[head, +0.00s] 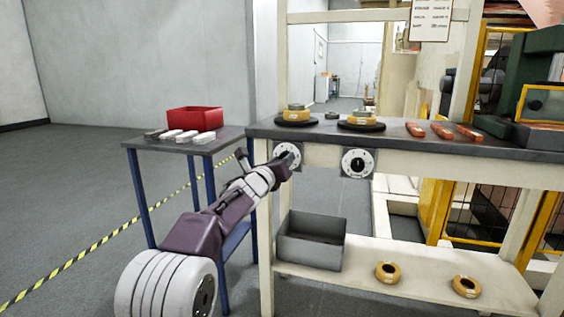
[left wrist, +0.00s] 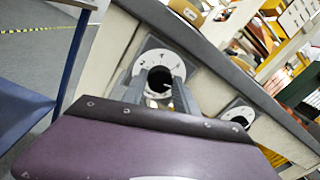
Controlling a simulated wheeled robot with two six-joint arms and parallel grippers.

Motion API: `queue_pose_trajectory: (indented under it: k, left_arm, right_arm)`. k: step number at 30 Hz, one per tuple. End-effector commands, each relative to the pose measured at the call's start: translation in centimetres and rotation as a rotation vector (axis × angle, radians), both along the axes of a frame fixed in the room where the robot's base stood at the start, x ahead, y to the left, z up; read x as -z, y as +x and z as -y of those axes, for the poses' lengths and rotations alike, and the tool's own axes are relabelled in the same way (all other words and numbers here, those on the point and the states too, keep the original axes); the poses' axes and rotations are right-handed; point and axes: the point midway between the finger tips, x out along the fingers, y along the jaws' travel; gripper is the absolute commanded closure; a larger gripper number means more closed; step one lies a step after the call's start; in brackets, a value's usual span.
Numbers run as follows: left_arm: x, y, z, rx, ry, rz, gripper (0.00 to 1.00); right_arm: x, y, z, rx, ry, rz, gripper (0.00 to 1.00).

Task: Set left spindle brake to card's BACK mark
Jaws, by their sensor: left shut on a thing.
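The left spindle brake dial (head: 287,155) is a white marked disc on a square grey plate on the bench's front apron. My left gripper (head: 290,160) is at this dial and shut on its dark knob (left wrist: 159,79), which shows between the fingers in the left wrist view. The fingers hide part of the dial, and its marks are too small to read. The right brake dial (head: 358,163) is beside it, with a dark knob standing about upright. The card (head: 431,19) hangs at the top of the frame; its printed lines are unreadable here. My right gripper is not in view.
On the dark bench top (head: 390,134) are two spindles with yellow rolls (head: 295,114) and several copper-coloured bars (head: 441,131). A grey bin (head: 310,240) and two yellow rings stand on the lower shelf. A side table with a red bin (head: 194,119) is at left.

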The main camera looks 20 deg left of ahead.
Motion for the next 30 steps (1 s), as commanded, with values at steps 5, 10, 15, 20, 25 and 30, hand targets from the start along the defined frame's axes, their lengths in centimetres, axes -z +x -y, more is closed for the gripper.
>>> queue_pose_trajectory:
  k: [5, 10, 15, 20, 25, 30]
  left_arm:
    - [0.2, 0.0, 0.0, 0.0, -0.001, -0.003, 0.44]
    - [0.1, 0.0, 0.0, 0.0, -0.001, -0.002, 0.44]
    - [0.1, -0.8, -0.1, -0.001, -0.001, -0.001, 0.44]
    - [0.2, -3.9, -0.4, -0.001, -0.001, -0.001, 0.44]
    - [0.2, -7.3, -0.7, -0.001, -0.001, -0.001, 0.44]
    - [0.3, -8.9, -0.9, 0.0, 0.0, -0.002, 0.44]
  right_arm:
    - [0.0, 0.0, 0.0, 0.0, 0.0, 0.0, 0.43]
    - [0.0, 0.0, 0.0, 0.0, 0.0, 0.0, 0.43]
    - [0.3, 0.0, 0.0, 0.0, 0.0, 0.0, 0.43]
    - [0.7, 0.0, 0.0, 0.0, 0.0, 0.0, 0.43]
    - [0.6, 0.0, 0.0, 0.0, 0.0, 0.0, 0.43]
    - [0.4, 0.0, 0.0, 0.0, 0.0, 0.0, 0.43]
